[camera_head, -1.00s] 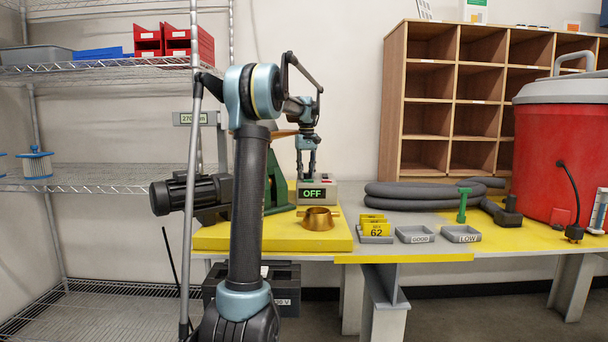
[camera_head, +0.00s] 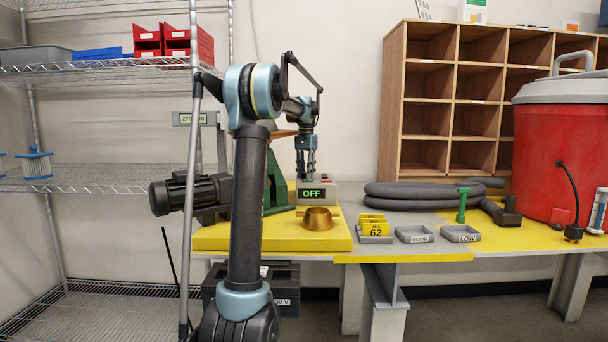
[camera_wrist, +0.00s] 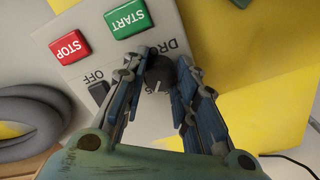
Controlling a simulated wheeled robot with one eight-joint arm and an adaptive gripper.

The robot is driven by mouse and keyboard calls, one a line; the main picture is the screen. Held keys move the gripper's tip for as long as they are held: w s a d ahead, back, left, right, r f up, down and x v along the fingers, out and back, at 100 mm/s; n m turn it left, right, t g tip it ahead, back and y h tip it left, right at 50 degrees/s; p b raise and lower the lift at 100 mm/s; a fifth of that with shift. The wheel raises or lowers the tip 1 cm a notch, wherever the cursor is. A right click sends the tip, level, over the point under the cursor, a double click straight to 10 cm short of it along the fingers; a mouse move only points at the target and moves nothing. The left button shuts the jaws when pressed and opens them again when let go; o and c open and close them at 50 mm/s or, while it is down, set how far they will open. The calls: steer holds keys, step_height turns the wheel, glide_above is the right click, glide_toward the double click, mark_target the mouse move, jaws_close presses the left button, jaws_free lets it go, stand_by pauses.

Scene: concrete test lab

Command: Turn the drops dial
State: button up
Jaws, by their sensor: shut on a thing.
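The drops dial (camera_wrist: 159,75) is a dark round knob with a pale pointer line, on a light grey control box (camera_wrist: 145,48) in the wrist view. The lettering beside it is partly hidden by my fingers. My gripper (camera_wrist: 160,78) has one finger on each side of the dial and is shut on it. In the head view my gripper (camera_head: 306,172) points down at the control box (camera_head: 319,187), whose green display (camera_head: 311,194) reads OFF. The dial itself is hidden in the head view.
A red STOP button (camera_wrist: 69,47), a green START button (camera_wrist: 128,18) and a dark OFF switch (camera_wrist: 99,90) sit close to the dial. A brass ring (camera_head: 318,220) stands in front of the box on the yellow table. A grey hose (camera_head: 420,193) lies to the right.

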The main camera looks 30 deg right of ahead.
steer(key=shift+w+a+m, duration=0.1)
steer(key=shift+w+m, duration=0.05)
steer(key=shift+m, duration=0.75)
steer(key=o, duration=0.8)
steer(key=shift+w, duration=0.1)
